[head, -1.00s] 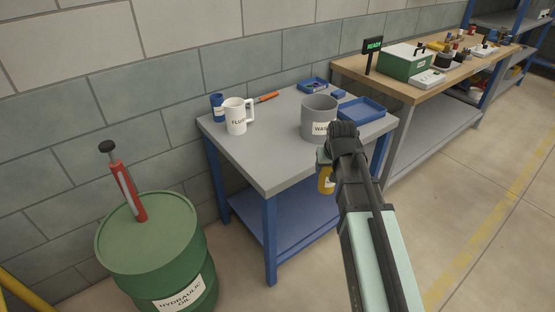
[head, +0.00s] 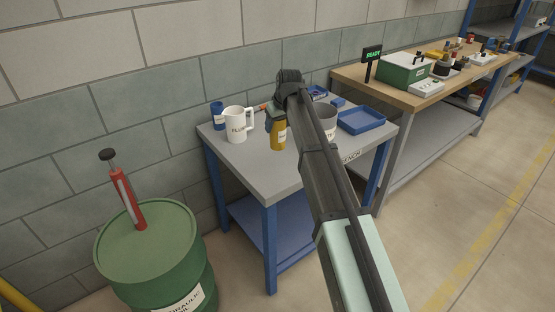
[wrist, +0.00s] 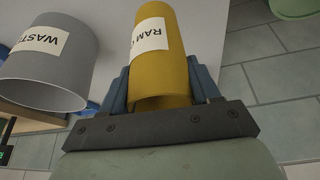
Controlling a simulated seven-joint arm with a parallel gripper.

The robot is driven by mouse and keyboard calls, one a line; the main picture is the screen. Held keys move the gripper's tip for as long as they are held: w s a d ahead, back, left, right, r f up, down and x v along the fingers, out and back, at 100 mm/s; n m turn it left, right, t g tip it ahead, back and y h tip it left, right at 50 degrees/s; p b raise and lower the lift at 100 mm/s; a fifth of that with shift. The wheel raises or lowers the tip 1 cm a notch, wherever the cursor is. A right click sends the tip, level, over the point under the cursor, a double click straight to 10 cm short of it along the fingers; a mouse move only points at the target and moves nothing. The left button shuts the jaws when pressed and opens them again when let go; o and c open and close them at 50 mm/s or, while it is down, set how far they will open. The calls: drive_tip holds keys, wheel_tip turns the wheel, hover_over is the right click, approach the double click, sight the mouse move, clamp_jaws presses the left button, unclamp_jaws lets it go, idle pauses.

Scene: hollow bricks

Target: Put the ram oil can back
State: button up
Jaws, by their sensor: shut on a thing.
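The yellow ram oil can (head: 278,134) is held upright by my gripper (head: 276,114) over the grey table top, between the white jug and the grey waste container. I cannot tell whether its base touches the table. In the wrist view the ram oil can (wrist: 163,62), with its white "RAM" label, sits between the two blue-grey fingers of my gripper (wrist: 160,84), which are shut on it. The rest of its label is hidden or out of sight.
The white "FLUSH" jug (head: 237,126) and a blue can (head: 217,116) stand left of the held can. The grey waste container (head: 329,119) is close on its right, partly behind my arm; a blue tray (head: 361,121) lies beyond. The table's front-left area (head: 245,165) is clear.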

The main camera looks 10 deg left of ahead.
sight(278, 146)
drive_tip(key=shift+f, duration=4.75)
drive_tip(key=shift+f, duration=0.1)
drive_tip(key=o, duration=1.3)
drive_tip(key=v, duration=1.2)
